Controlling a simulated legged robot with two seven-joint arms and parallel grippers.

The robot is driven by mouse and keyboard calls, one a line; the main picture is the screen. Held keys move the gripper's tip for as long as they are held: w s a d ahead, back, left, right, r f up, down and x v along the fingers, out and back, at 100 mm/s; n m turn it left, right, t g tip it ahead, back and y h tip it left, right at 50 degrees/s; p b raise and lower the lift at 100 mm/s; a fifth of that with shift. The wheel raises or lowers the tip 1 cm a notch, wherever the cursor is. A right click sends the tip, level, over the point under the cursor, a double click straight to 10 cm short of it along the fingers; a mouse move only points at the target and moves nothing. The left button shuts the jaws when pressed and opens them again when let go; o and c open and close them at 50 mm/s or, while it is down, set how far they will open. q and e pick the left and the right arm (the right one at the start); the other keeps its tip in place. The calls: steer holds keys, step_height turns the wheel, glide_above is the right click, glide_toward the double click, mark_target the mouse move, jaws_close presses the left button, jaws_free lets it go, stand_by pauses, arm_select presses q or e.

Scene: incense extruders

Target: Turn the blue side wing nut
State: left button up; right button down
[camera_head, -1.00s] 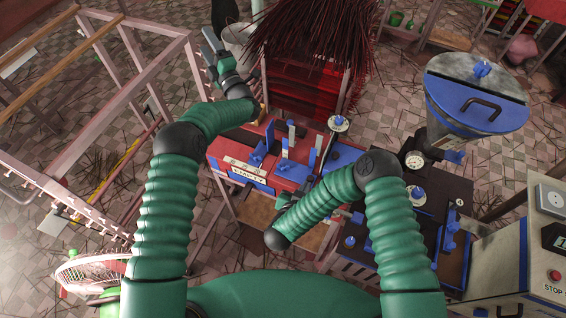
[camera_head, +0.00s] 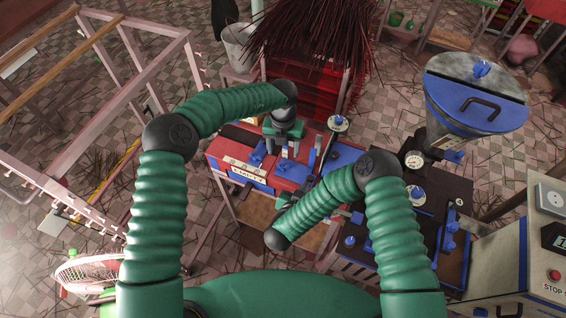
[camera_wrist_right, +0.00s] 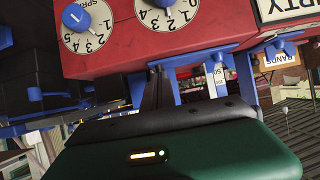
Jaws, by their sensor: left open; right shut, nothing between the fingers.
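My left gripper (camera_head: 284,153) points down over the machine top, open, just right of that piece. I cannot tell if it touches anything. My right gripper (camera_wrist_right: 158,88) is shut and empty in the right wrist view, under the red panel, close to a blue bracket-like part (camera_wrist_right: 190,60).
Two numbered dials, one with a blue pointer (camera_wrist_right: 75,17), are on the red panel. A dark table with blue fittings (camera_head: 450,232) and a large hopper (camera_head: 470,95) stand to the right. Incense sticks (camera_head: 310,35) are piled behind the machine. A pink rack (camera_head: 100,190) is at left.

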arm_select(q)
step_height(320, 180, down, 9)
steer(key=shift+f, duration=0.1)
steer(key=c, duration=1.3)
steer(key=shift+m, duration=0.5)
steer(key=shift+c, duration=0.4)
steer(key=shift+m, duration=0.4)
steer(key=o, duration=1.4)
steer(key=shift+r, duration=0.2)
step_height(320, 180, up, 12)
steer(key=shift+f, duration=0.15)
